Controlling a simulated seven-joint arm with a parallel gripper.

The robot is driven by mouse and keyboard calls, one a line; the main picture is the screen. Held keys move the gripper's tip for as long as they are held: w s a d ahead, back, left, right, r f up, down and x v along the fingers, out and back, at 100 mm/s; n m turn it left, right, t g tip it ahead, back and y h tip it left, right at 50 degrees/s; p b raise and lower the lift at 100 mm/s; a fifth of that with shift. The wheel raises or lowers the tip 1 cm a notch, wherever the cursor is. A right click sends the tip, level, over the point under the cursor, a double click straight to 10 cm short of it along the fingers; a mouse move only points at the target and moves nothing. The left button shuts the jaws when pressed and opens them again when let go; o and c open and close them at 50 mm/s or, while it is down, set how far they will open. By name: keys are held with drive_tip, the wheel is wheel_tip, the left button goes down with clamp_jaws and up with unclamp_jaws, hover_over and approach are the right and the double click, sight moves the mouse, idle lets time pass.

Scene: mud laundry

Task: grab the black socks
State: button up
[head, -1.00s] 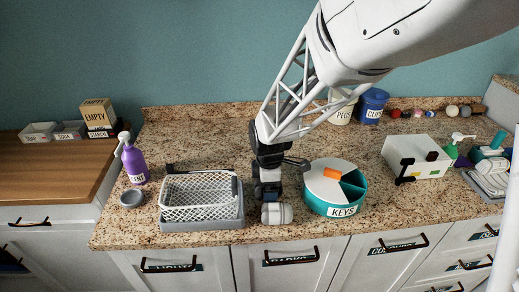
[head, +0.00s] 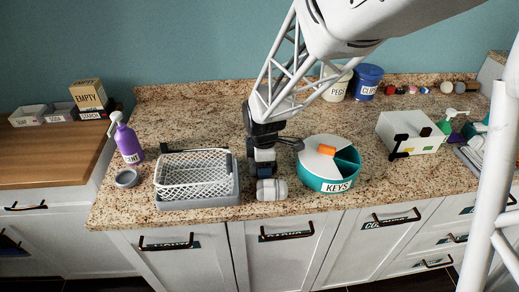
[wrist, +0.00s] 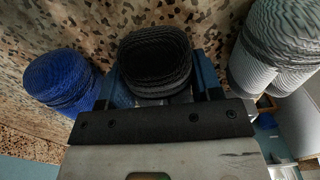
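The black socks (wrist: 155,58) are a dark ribbed roll at the top middle of the wrist view. They lie on the speckled counter between the two blue fingers of my gripper (wrist: 160,78). The fingers stand apart, one on each side of the roll; whether they touch it I cannot tell. In the head view my gripper (head: 262,168) points down at the counter, and the black socks cannot be made out there.
Blue socks (wrist: 62,80) lie to the left in the wrist view, white-grey socks (wrist: 275,50) to the right. The white-grey roll (head: 272,190) sits near the counter's front edge. A mesh basket (head: 195,178) stands left, a teal KEYS container (head: 328,170) right.

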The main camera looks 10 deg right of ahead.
drive_tip(key=shift+c, duration=0.9)
drive_tip(key=shift+r, duration=0.15)
wheel_tip(320, 180, up, 10)
drive_tip(key=shift+f, duration=0.1)
drive_tip(key=shift+w, duration=0.1)
